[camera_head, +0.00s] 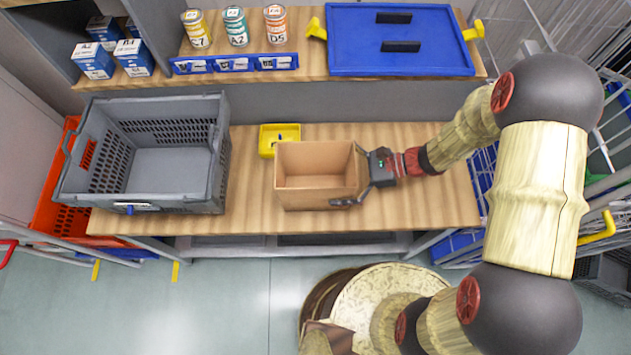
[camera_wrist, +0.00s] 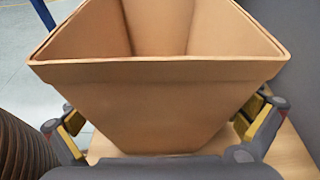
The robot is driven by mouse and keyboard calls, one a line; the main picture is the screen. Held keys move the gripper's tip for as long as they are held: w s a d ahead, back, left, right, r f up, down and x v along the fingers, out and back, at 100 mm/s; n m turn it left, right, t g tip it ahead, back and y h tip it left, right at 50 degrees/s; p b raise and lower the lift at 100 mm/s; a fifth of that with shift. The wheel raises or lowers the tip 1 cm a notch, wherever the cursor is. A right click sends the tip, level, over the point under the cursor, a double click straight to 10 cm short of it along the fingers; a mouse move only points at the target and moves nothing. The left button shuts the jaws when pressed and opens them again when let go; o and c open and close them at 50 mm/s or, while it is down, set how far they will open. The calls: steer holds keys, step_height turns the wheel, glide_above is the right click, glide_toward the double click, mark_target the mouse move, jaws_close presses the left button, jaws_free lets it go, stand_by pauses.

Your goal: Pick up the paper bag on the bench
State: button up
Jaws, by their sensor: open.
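The paper bag (camera_head: 310,196) is a brown, open-topped box shape that stands upright on the wooden bench (camera_head: 420,206), near its middle. My gripper (camera_head: 358,176) is at the bag's right side, with its fingers spread around that end. In the wrist view the bag (camera_wrist: 165,105) fills the middle, its open top facing up. The fingers of my gripper (camera_wrist: 165,130) show to the left and right of the bag, with the bag between them. They look apart from its sides; contact low down cannot be told.
A grey crate (camera_head: 170,200) stands on the bench to the left. A small yellow bin (camera_head: 268,146) is just behind the bag. A shelf above holds several cans, blue boxes (camera_head: 93,62) and a blue lidded tote (camera_head: 350,40). The bench right of the bag is clear below my arm.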

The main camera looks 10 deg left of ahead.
steer(key=shift+a, duration=0.1)
steer(key=shift+c, duration=1.3)
steer(key=c, duration=0.6)
steer(key=shift+o, duration=0.2)
steer(key=shift+r, duration=0.1)
